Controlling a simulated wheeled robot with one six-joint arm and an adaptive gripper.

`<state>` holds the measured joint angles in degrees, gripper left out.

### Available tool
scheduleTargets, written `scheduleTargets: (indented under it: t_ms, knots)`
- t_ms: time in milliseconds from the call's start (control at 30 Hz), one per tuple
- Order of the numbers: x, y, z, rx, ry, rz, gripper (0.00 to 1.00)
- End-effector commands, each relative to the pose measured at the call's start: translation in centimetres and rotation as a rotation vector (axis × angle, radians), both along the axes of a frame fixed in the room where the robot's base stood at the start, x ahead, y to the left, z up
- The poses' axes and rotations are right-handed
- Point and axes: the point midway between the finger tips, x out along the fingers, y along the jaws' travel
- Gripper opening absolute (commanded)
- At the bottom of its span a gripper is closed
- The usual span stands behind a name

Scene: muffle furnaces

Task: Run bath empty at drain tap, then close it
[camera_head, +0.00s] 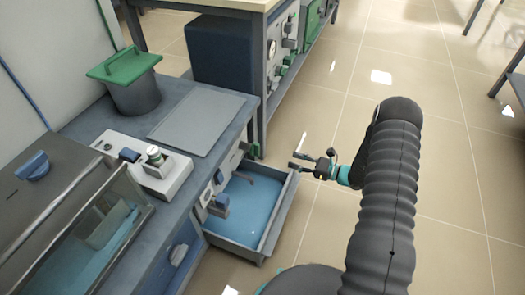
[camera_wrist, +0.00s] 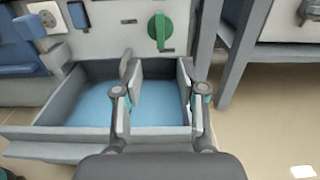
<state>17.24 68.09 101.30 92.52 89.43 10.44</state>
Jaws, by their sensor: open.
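The bath (camera_head: 100,225) stands on the bench at the lower left under a clear cover, with blue liquid visible inside. Below the bench front a grey open tray (camera_head: 283,215) holds blue liquid; it also shows in the wrist view (camera_wrist: 35,152). A grey spout or lever (camera_wrist: 126,64) is above the tray. A green handle (camera_wrist: 157,30), standing upright, is on the panel above the tray; I cannot tell if it is the drain tap. My gripper (camera_head: 299,160) is open and empty, in front of the panel, apart from the handle. In the wrist view its fingers (camera_wrist: 160,80) spread over the tray.
A pot with green lid (camera_head: 130,75) and a control box (camera_head: 150,165) stand on the bench. Another bench (camera_head: 290,45) is behind. The tiled floor at right is largely free.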

Motion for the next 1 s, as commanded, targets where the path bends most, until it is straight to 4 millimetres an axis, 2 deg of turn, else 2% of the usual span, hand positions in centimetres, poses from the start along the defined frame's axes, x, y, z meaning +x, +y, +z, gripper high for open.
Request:
scheduleTargets:
  t_ms: [167, 700, 1000]
  knots:
    - [0.5, 1.3, -0.1, 0.004, 0.003, -0.002, 0.41]
    - [3.7, 10.3, -0.1, 0.003, 0.001, 0.0, 0.41]
    - [4.6, 12.7, -0.2, 0.002, 0.002, -0.002, 0.41]
